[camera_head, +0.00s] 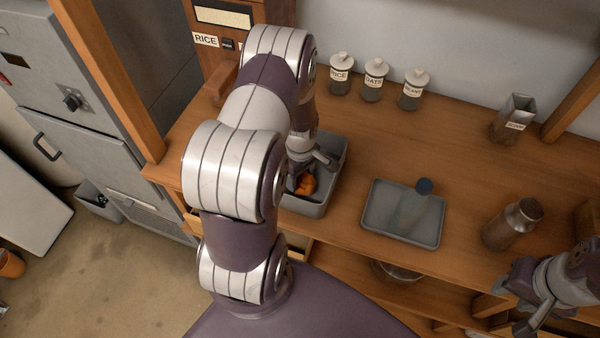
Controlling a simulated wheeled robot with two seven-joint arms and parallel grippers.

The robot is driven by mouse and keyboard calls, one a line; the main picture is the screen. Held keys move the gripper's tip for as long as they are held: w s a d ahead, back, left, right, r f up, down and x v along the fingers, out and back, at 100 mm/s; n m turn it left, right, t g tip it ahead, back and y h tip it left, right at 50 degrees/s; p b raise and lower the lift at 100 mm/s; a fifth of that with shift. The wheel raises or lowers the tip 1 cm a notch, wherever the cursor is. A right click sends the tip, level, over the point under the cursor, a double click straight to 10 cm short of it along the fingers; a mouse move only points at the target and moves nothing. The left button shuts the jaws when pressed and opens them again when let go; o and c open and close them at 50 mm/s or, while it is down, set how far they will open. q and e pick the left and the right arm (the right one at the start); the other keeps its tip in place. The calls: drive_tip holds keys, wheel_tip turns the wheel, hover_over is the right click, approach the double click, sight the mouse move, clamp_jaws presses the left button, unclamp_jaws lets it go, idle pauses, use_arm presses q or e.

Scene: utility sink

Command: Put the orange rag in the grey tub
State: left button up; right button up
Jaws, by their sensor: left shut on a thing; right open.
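The orange rag (306,185) is a small crumpled bundle at the fingers of my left gripper (303,178). My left gripper points down over the grey tub (338,166) and is shut on the rag. The rag shows within the tub's outline; I cannot tell whether it touches the tub's floor. My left arm hides the tub's left part. My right gripper (519,308) is open and empty at the lower right, off the counter's front edge.
A grey tray (375,221) with a blue-capped clear bottle (414,205) lies right of the tub. Labelled jars (372,80) line the back wall. The counter between the jars and tray is clear.

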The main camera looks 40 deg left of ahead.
sight(303, 175)
use_arm(q)
drive_tip(key=shift+s+f, duration=0.1)
drive_tip(key=shift+s, duration=0.05)
drive_tip(key=o, duration=0.8)
drive_tip(key=shift+c, duration=0.2)
drive_tip(key=shift+o, duration=0.9)
drive_tip(key=shift+w, duration=0.2)
drive_tip(key=shift+r, duration=0.4)
wheel_tip(303, 175, up, 12)
drive_tip(key=b, duration=0.3)
drive_tip(key=s+d+m+b, duration=0.1)
drive_tip(key=s+d+m, duration=0.2)
drive_tip(key=d+m, duration=0.4)
drive_tip(key=s+d+m+t+b, duration=0.1)
drive_tip(key=s+d+m, duration=0.2)
drive_tip(key=d+m, duration=0.3)
drive_tip(key=m, duration=0.3)
drive_tip(key=shift+d+r+m+t+b, duration=0.25)
drive_tip(key=shift+d+m+t+b, duration=0.05)
drive_tip(key=shift+d+m, duration=0.1)
